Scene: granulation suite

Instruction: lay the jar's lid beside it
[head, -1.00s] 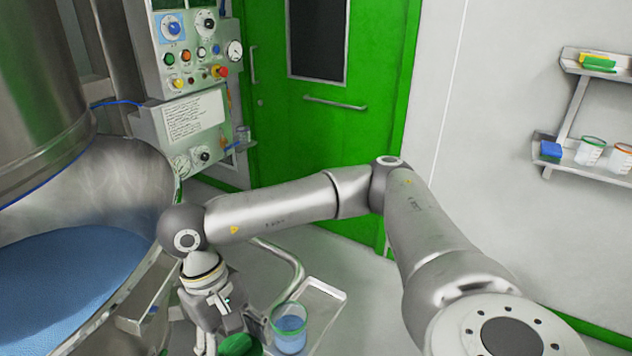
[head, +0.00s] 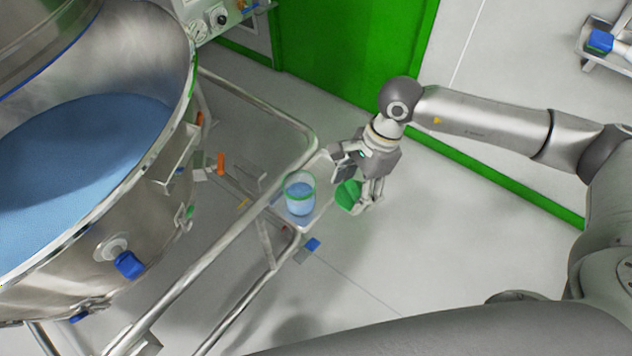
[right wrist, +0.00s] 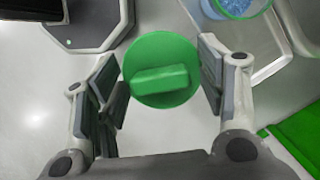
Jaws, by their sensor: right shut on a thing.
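The jar (head: 300,196) is clear with a green rim and blue contents; it stands upright and uncovered on a small metal tray. It also shows at the top right of the right wrist view (right wrist: 238,8). The round green lid (head: 347,196) with a raised bar grip is to the right of the jar, apart from it. My right gripper (head: 360,190) is shut on the lid, whose face shows between the fingers in the right wrist view (right wrist: 160,48). Whether the lid touches the tray is hard to tell. My left gripper is not in view.
The tray (head: 318,218) is narrow, with bare surface near the jar. A metal cart frame (head: 228,232) and a large steel bowl of blue granules (head: 150,235) stand to the left. A green door (head: 345,45) is behind; open floor lies to the right.

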